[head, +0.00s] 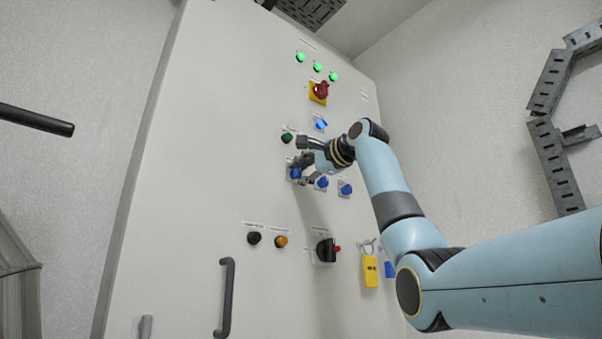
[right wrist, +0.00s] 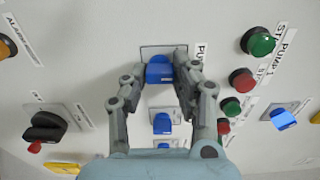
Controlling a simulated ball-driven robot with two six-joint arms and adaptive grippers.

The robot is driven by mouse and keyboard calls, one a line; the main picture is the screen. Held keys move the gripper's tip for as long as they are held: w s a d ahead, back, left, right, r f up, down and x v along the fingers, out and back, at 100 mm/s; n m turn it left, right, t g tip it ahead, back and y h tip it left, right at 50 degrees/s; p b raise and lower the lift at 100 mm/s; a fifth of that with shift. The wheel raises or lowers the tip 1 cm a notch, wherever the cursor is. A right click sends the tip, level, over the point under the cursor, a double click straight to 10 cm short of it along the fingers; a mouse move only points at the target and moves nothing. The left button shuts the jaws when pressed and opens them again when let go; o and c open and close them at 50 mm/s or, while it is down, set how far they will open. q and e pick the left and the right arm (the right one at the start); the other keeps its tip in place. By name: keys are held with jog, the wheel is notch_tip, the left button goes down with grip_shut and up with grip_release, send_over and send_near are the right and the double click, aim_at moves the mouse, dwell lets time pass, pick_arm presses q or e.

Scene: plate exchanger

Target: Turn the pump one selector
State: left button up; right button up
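Three blue selectors sit in a row on the tall pale cabinet door (head: 215,130). My right gripper (head: 298,170) is at the leftmost one, a blue selector (head: 295,173), which it partly covers. In the right wrist view this selector (right wrist: 159,70) sits between the two fingertips of my right gripper (right wrist: 160,66). The fingertips lie close against both its sides. A label beside it starts with "PU"; the rest is hidden by a finger. The other two selectors (head: 322,183) (head: 346,189) are free. My left gripper is out of view.
A green button (head: 287,138) and a blue selector (head: 321,125) are above, with a red switch (head: 320,91) higher. Below are a black knob (head: 254,238), an amber button (head: 281,241), a black rotary switch (head: 325,250), a yellow tag (head: 371,271) and a handle (head: 226,298).

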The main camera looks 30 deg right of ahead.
jog(key=o, duration=0.4)
jog(key=shift+o, duration=0.2)
jog(key=s+d, duration=0.1)
jog(key=s, duration=1.1)
